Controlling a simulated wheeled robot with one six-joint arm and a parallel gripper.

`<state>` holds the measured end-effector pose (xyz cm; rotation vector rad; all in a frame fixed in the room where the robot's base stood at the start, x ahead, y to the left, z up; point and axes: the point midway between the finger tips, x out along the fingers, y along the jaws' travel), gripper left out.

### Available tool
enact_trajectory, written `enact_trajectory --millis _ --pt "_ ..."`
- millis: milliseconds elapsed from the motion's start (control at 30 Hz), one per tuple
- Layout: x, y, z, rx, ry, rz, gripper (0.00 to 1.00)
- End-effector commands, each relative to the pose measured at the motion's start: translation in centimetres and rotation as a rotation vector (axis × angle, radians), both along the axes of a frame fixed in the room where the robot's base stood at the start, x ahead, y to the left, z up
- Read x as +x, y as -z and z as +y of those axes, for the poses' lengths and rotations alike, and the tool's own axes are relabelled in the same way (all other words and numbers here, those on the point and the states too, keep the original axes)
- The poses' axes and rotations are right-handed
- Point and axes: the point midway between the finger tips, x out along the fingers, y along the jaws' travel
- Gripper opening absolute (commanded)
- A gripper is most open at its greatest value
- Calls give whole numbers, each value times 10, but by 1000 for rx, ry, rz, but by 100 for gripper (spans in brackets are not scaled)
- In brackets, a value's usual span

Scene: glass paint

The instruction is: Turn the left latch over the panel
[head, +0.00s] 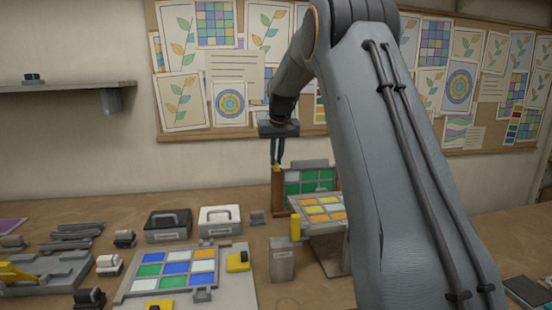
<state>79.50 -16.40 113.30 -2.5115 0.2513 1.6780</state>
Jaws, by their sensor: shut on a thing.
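A panel of green panes (308,187) stands upright in a wooden frame (278,192) at the back of the table. My gripper (277,163) points down at the top of the frame's left post. Its two dark fingers are close together, shut on a small yellow piece at the post's top, which looks like the left latch (277,168). The fingers cover most of it, so its turn relative to the panel cannot be told. My arm hides the area right of the panel.
A tilted panel with yellow and orange panes (322,209) stands just in front of the frame, with a yellow post (295,228) beside it.

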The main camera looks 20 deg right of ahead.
Motion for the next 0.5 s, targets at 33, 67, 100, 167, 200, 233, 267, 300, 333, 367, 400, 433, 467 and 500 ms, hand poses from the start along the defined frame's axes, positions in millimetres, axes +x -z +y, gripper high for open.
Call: enact_trajectory --millis 33,67,100,167,200,233,267,300,333,367,400,433,467,500 --pt "0 0 0 1 -1 0 0" --pt "0 0 0 1 -4 0 0" --pt "0 0 0 0 -8 0 0" --pt "0 0 0 1 -19 0 0" --pt "0 0 -1 1 -27 0 0" --pt "0 -1 -1 0 -38 0 0" --pt "0 -1 -1 0 -49 0 0" --pt "0 -1 -1 1 -66 0 0" --pt "0 -1 -1 1 -81 0 0" --pt "0 -1 -2 1 -98 0 0" --pt "0 -1 -2 1 -123 0 0" --pt "0 -1 -2 1 -143 0 0" --pt "0 -1 -2 1 -166 0 0" --pt "0 -1 -3 1 -199 0 0"
